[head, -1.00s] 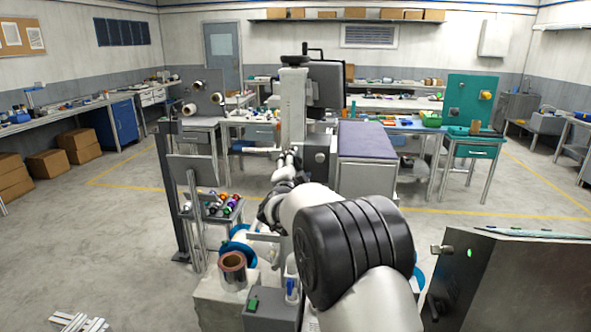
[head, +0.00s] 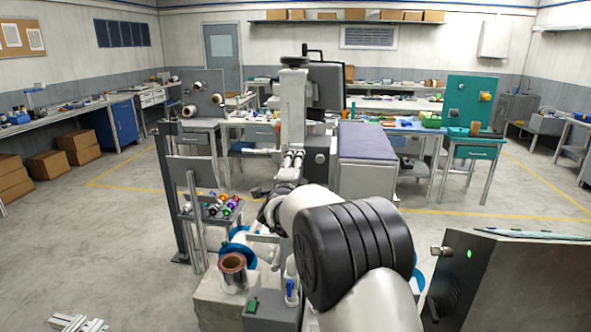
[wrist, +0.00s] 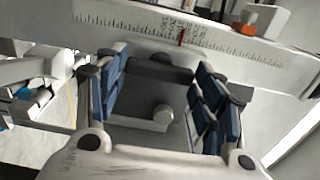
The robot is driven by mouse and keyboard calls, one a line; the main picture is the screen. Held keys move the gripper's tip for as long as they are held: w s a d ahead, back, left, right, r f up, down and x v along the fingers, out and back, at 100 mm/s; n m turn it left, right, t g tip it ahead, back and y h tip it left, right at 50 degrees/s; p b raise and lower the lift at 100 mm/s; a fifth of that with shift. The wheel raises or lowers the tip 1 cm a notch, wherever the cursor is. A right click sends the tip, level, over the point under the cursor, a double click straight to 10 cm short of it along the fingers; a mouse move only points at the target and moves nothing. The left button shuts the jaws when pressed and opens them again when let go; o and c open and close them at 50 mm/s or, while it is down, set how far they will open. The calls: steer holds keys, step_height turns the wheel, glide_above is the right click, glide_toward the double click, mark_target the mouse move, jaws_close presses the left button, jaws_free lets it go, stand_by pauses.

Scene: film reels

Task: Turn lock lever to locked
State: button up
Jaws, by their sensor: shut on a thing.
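In the wrist view, my gripper (wrist: 161,62) has its two blue-padded fingers on either side of a dark grey bar (wrist: 150,74). The bar spans the gap between the pads near the fingertips. It appears to be the lock lever, held across its ends, though its pivot and markings cannot be made out. A pale round knob (wrist: 163,114) shows between the fingers, closer to the camera. In the head view, my own arm hides the fingertips and the lever.
A pale beam with a ruler scale (wrist: 115,22) and red pointer (wrist: 182,37) runs just beyond the fingertips. A copper-coloured roll (head: 232,272) stands left of my arm. A tray of small coloured spools (head: 207,211) is further left. A grey cabinet (head: 510,280) stands at right.

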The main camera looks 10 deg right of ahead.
stand_by(0.3)
steer(key=o, duration=1)
steer(key=shift+s, duration=0.1)
steer(key=v, duration=1.2)
steer(key=shift+r, duration=0.1)
